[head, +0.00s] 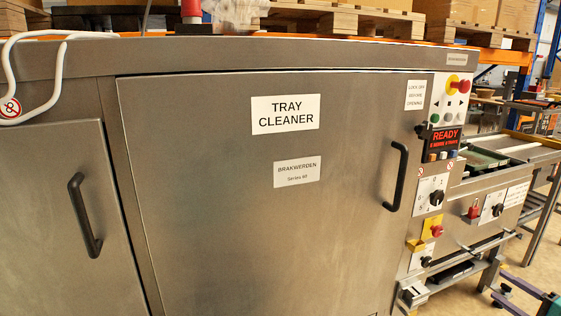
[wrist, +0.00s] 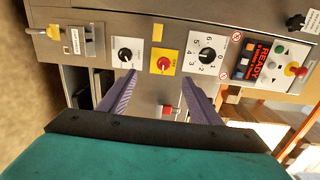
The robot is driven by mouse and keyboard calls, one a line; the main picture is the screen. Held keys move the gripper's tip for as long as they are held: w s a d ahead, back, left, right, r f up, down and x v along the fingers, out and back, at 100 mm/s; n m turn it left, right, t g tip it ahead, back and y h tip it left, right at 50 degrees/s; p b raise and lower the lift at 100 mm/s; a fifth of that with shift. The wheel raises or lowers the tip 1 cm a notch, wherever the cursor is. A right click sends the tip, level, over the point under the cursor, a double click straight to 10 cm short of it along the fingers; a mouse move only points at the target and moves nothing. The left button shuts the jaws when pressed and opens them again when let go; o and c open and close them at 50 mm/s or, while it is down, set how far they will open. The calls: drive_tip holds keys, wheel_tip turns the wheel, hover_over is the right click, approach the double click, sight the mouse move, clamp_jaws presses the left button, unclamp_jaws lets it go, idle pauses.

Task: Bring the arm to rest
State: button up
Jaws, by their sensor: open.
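My gripper (head: 499,287) shows at the bottom right of the head view, with purple fingers and a teal body. In the wrist view my gripper (wrist: 159,78) has its two fingers spread apart with nothing held between them. Its fingers point at the tray cleaner's control panel. The tray cleaner (head: 220,210) is a steel cabinet with its large door shut. Most of my arm is out of the head view.
The panel carries a READY display (head: 445,138), a red emergency button (head: 464,86), a rotary selector (head: 436,198) and a red knob on yellow (head: 437,231). A black door handle (head: 397,177) sticks out. A white cable (head: 55,70) hangs at left. Pallets stand behind.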

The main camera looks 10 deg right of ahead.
drive_tip(key=w+a+f+n+g+y+p, duration=0.1)
drive_tip(key=w+a+f+g+p, duration=0.15)
drive_tip(key=a+f, duration=0.55)
drive_tip(key=w+a+f+n+g+y+p, duration=0.1)
drive_tip(key=w+a+f+g+y, duration=0.2)
drive_tip(key=a, duration=1)
drive_tip(key=w+a+f+n+g+p, duration=0.2)
drive_tip(key=w+a+f+g, duration=0.15)
drive_tip(key=a+f, duration=0.5)
drive_tip(key=s+a+f+n+g+h+p, duration=0.1)
drive_tip(key=s+a+f+n+g+p, duration=0.15)
drive_tip(key=s+a, duration=0.4)
drive_tip(key=s+a+f+n+g+h+p, duration=0.1)
drive_tip(key=s+a+f+g, duration=0.25)
drive_tip(key=a, duration=0.65)
drive_tip(key=s+a+f+n+g+p, duration=0.25)
drive_tip(key=s+a+f, duration=0.2)
drive_tip(key=a, duration=0.35)
drive_tip(key=s+a+n+g+h+p, duration=0.2)
drive_tip(key=s+h, duration=0.1)
drive_tip(key=s, duration=0.5)
drive_tip(key=s+a+n+g+h+p, duration=0.2)
drive_tip(key=s+n+g+h, duration=0.1)
drive_tip(key=s, duration=0.5)
drive_tip(key=shift+a+f+h, duration=0.15)
drive_tip(key=shift+a+h, duration=0.05)
drive_tip(key=shift+h, duration=0.1)
